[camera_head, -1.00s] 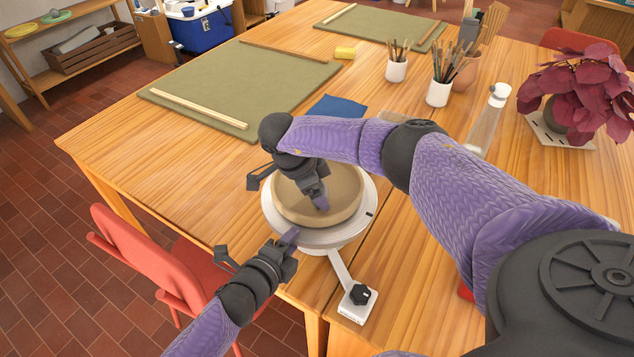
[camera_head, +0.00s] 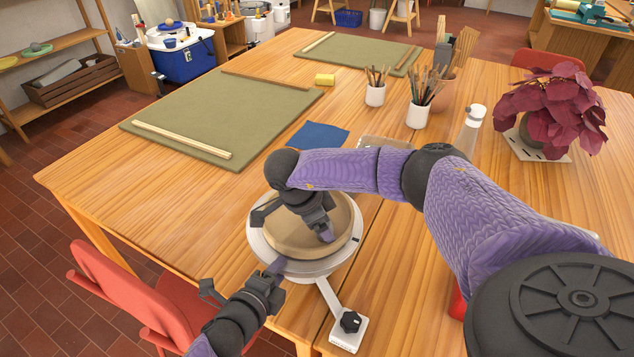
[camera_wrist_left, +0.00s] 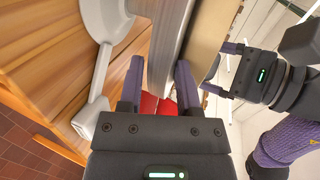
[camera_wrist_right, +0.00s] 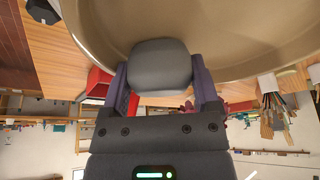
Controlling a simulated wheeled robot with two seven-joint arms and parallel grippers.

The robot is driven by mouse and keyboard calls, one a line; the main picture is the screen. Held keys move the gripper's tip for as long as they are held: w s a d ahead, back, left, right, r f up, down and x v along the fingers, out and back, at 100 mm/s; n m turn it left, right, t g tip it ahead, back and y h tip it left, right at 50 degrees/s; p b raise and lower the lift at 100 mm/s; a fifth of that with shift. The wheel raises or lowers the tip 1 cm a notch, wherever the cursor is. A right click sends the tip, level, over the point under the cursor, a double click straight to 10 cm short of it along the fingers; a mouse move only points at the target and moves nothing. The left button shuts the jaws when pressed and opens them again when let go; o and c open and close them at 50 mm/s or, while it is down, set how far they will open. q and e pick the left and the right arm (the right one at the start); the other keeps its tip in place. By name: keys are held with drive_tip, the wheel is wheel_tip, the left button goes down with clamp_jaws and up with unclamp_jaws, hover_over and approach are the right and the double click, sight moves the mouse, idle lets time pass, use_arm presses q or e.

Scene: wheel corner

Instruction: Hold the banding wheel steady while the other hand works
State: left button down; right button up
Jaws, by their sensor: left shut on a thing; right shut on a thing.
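The banding wheel (camera_head: 258,243) is a pale grey disc on the table. A round tan clay bowl (camera_head: 290,240) sits on it. My left gripper (camera_head: 274,270) is shut on the wheel's near-left rim; in the left wrist view the rim (camera_wrist_left: 166,45) runs between its two purple fingers. My right gripper (camera_head: 326,234) reaches over the bowl from the right, with its fingers down at the bowl. In the right wrist view it is shut on a rounded grey block (camera_wrist_right: 160,66), close to the bowl's wall (camera_wrist_right: 235,35). The head view does not show this block clearly.
A white arm with a black-knobbed box (camera_head: 348,328) extends from the wheel toward the front. A blue cloth (camera_head: 318,136), brush cups (camera_head: 418,115), a clear bottle (camera_head: 470,130) and a red-leaved plant (camera_head: 555,100) stand beyond. A red chair (camera_head: 130,300) is at the left.

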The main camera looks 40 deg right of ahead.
sight(341, 215)
drive_tip(key=shift+s+d+f, duration=0.3)
drive_tip(key=shift+s+d, duration=0.05)
drive_tip(key=shift+s, duration=0.35)
drive_tip(key=shift+d, duration=0.15)
drive_tip(key=shift+c, duration=0.7)
drive_tip(key=shift+w+d+r, duration=0.1)
drive_tip(key=shift+d+r, duration=0.1)
drive_tip(key=shift+d, duration=0.9)
drive_tip(key=shift+w+d+f, duration=0.15)
drive_tip(key=shift+w+d, duration=0.8)
drive_tip(key=shift+w, duration=0.25)
drive_tip(key=shift+w, duration=0.1)
drive_tip(key=shift+w+a, duration=0.15)
drive_tip(key=shift+w, duration=0.55)
drive_tip(key=shift+w+a, duration=0.1)
drive_tip(key=shift+w, duration=0.6)
drive_tip(key=shift+r, duration=0.2)
